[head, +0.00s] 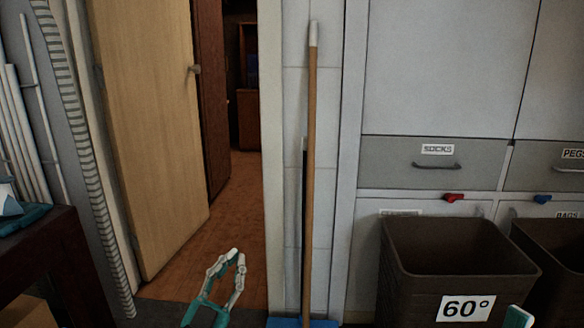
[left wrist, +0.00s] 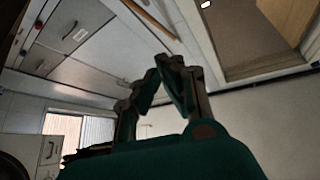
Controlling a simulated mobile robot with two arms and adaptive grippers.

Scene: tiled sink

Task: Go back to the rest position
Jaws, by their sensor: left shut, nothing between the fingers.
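My left gripper (head: 236,256) is raised in the lower middle of the head view, in front of the floor by the doorway. Its fingers are shut with nothing between them. In the left wrist view its fingertips (left wrist: 164,62) come together at the top, with no object held. A small teal part of my right arm or gripper (head: 518,318) shows at the bottom right edge of the head view. Its fingers cannot be made out.
A wooden broom (head: 311,150) stands upright against the wall. An open door (head: 150,130) is at left. Brown bins, one labelled 60° (head: 455,240), stand at right below cabinets with a SOCKS drawer (head: 435,163). A dark table (head: 45,265) is at left.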

